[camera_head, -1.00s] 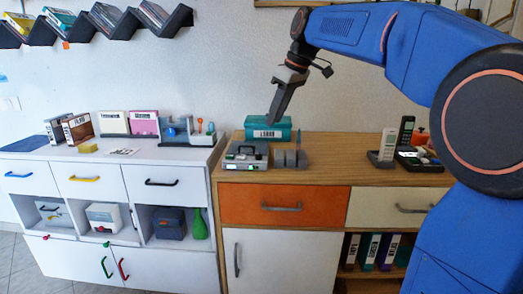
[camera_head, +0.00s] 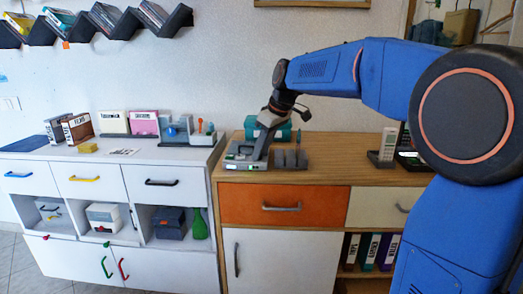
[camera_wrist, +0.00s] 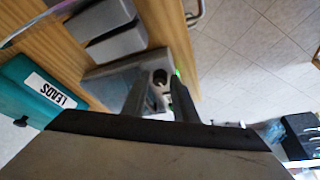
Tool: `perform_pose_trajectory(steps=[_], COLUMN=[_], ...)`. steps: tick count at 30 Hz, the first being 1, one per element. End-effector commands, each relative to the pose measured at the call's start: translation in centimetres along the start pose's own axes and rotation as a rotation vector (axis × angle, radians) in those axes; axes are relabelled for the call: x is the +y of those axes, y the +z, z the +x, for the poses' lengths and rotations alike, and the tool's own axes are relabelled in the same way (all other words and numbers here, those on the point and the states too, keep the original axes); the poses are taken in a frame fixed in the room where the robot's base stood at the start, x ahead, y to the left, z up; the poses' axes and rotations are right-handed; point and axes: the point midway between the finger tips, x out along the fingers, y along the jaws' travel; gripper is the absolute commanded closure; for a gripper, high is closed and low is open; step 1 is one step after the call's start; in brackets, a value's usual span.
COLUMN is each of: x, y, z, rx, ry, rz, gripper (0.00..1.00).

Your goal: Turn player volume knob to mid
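The player (camera_head: 238,164) is a flat grey box at the left end of the wooden cabinet top. My gripper (camera_head: 258,158) points down at it from above and hides part of it. In the wrist view the player (camera_wrist: 105,70) shows beyond the fingers, with a small green light near its edge. A small round dark-and-pale knob (camera_wrist: 160,77) shows between the fingertips of my gripper (camera_wrist: 158,84). The fingers stand apart with a gap between them. I cannot tell whether they touch the knob. The knob's pointer cannot be read.
A teal box (camera_head: 252,124), labelled LEADS in the wrist view (camera_wrist: 35,92), stands behind the player. A grey slotted rack (camera_head: 291,158) is just right of it. Phones (camera_head: 388,146) stand farther right. The cabinet top between rack and phones is clear.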

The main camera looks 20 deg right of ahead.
Motion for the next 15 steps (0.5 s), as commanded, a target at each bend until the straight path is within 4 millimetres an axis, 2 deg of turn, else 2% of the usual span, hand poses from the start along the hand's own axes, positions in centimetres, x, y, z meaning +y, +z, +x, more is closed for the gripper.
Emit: perform_pose_trajectory(steps=[6,10,15], x=[0.0,0.0,0.0], y=[0.0,0.0,-0.01], z=[0.02,0.01,0.0], rx=[0.0,0.0,0.0], ry=[0.0,0.0,0.001], rz=[0.0,0.0,0.002], gripper=[0.74,1.0,1.0])
